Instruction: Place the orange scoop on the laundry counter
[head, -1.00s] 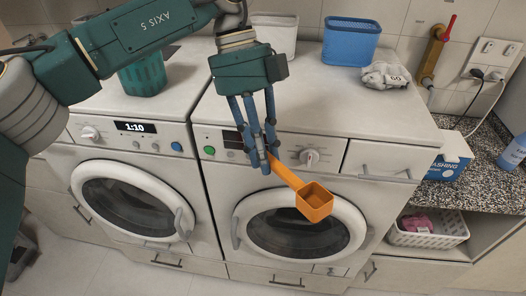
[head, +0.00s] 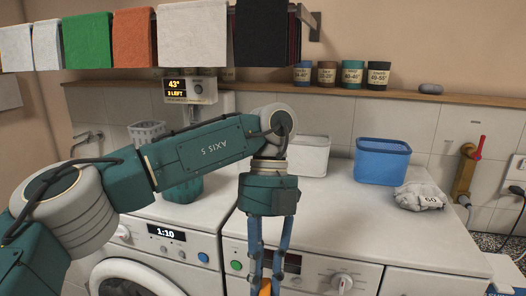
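My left gripper (head: 267,282) hangs in front of the washing machine on the right, its fingers running to the bottom edge of the head view. It is shut on the orange scoop (head: 265,288), of which only a small bit of orange shows between the fingers. The rest of the scoop is below the view. A small part of the speckled counter (head: 493,242) shows at the far right, to the right of the machines. My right gripper is not in view.
A white bin (head: 307,156), a blue bin (head: 382,163) and a grey cloth bundle (head: 421,197) stand on the right machine's top. A shelf (head: 250,86) with several labelled cups runs along the wall. Towels hang above. The machine top's front is clear.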

